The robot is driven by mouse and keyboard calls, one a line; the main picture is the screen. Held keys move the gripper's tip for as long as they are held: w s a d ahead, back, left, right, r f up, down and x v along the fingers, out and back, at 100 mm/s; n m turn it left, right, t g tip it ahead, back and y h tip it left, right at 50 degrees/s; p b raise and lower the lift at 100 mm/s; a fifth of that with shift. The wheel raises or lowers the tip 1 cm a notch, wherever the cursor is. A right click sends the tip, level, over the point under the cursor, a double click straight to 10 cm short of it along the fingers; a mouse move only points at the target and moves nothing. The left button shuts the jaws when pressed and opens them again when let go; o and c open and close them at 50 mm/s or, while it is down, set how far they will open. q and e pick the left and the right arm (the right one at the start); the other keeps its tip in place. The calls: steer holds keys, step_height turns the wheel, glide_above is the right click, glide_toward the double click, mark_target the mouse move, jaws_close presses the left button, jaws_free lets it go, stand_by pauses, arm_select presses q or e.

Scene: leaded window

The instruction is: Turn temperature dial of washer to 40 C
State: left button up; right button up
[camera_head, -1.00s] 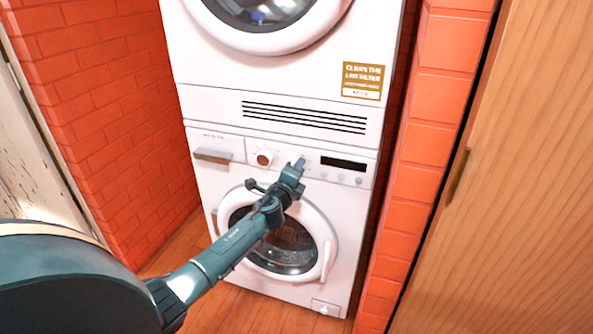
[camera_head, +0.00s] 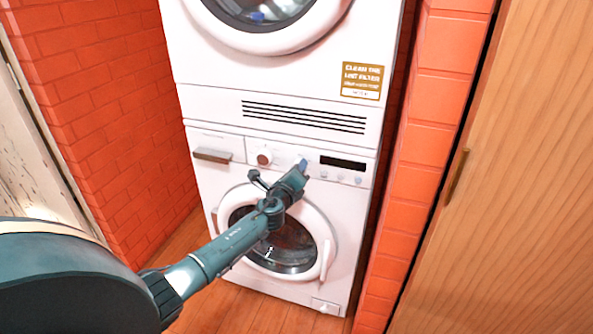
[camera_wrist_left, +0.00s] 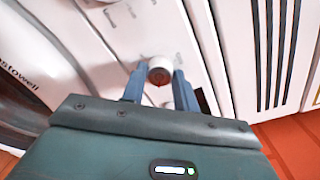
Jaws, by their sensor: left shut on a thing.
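The washer (camera_head: 206,183) is the lower white machine of a stack. My left gripper (camera_head: 302,164) is at its control panel, with blue fingertips between a round red-faced dial (camera_head: 264,157) and a dark display (camera_head: 343,163). The knob's lower edge looks reddish brown. Its markings are too small to read, so its setting cannot be told. My right gripper is not in view.
The dryer (camera_head: 215,80) sits on top of the washer. A drawer handle (camera_head: 212,155) sticks out at the panel's left. Brick walls (camera_head: 120,100) flank the machines, and a wooden door (camera_head: 520,180) stands at the right. Small buttons (camera_head: 341,178) lie under the display.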

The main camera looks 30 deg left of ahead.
arm_select(q)
steer(key=o, duration=1)
steer(key=shift+c, duration=0.2)
steer(key=p+v, duration=0.2)
steer(key=v, duration=1.1)
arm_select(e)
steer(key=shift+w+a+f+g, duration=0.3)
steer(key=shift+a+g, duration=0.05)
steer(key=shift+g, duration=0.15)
arm_select(q)
steer(key=shift+s+f, duration=0.1)
steer(key=shift+s, duration=0.05)
